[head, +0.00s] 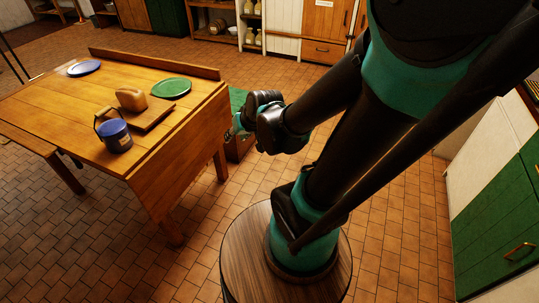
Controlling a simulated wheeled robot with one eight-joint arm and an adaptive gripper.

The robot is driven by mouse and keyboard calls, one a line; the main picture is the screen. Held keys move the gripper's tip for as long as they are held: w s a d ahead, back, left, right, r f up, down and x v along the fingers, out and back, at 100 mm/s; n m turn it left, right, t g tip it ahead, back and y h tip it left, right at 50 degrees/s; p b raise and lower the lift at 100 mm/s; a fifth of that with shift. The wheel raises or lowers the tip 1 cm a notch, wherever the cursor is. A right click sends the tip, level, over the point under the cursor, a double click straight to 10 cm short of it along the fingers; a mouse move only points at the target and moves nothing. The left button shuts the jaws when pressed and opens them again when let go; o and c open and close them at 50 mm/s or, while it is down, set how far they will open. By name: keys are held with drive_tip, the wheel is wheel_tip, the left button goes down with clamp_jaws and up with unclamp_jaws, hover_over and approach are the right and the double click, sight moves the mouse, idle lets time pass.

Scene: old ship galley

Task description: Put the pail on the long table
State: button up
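A blue pail (118,141) with a raised handle stands upright on the wooden long table (62,112), near its front edge. Nothing of mine touches it. My gripper (238,122) is to the right of the table's right end, in the middle of the picture. It is small and partly hidden by my own wrist, so I cannot tell whether its fingers are open or shut. I see nothing held in it.
A bench (30,144) runs along the left. A green cabinet (500,235) stands at right. The tiled floor in front is clear.

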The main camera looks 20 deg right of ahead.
drive_tip(key=s+d+f+g+h, duration=0.2)
drive_tip(key=s+d+f, duration=0.1)
drive_tip(key=s+d, duration=0.5)
drive_tip(key=shift+d+f+m+g+h, duration=0.25)
drive_tip(key=shift+d+m+g+h, duration=0.05)
drive_tip(key=shift+d+m+h, duration=0.1)
drive_tip(key=shift+d, duration=0.1)
